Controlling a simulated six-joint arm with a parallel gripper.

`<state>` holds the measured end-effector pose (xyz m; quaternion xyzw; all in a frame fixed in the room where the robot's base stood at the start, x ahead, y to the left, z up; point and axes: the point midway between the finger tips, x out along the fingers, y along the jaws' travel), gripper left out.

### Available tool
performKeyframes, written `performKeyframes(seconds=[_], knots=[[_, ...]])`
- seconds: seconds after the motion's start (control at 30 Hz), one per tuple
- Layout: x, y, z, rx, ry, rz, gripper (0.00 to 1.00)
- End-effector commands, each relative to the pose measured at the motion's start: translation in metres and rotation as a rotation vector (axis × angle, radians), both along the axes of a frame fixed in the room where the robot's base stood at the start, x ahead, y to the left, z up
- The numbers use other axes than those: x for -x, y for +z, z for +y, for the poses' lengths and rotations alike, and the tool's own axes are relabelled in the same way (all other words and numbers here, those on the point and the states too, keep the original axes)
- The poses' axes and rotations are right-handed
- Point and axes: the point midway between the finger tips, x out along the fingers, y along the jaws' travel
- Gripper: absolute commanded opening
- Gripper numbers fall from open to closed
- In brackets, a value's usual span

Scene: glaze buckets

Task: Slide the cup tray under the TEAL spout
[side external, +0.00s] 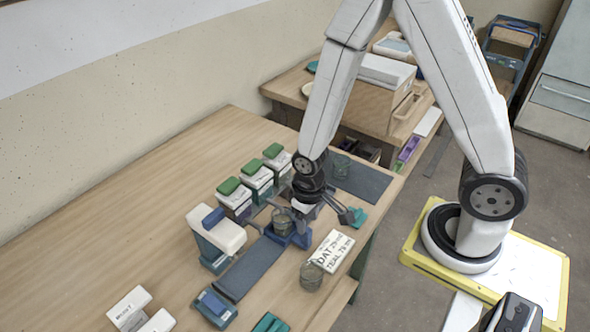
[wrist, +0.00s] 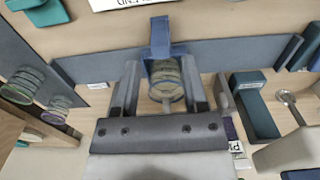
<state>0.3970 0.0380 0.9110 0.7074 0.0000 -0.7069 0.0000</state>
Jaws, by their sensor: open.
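The blue cup tray (side external: 291,238) sits on a dark grey strip, with a clear cup (side external: 282,221) standing on it. In the wrist view the tray (wrist: 160,40) and its cup (wrist: 165,85) lie between the two fingers of my gripper (wrist: 163,78). My gripper is open; I cannot tell whether either finger touches the tray. In the side view my gripper (side external: 312,208) is low over the tray. Three white dispensers with green lids (side external: 236,193) stand in a row behind the strip. Their spouts are partly hidden, and I cannot tell which is the teal one.
A white-and-blue machine (side external: 215,232) stands left of the dispensers. A printed card (side external: 332,250) and a clear cup (side external: 311,276) lie in front. A dark mat (side external: 362,180) with another cup is at the right. A blue device (side external: 214,309) is at the near left.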

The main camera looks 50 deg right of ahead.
Motion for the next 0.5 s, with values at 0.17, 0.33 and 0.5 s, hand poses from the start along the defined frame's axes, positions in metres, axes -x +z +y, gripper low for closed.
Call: performKeyframes(seconds=[0.17, 0.33, 0.5], knots=[[0.000, 0.016, 0.000, 0.000, 0.000, -0.002, 0.56], [0.000, 0.029, 0.000, 0.000, 0.000, -0.001, 0.56], [0.001, 0.035, 0.000, 0.000, 0.000, 0.001, 0.56]])
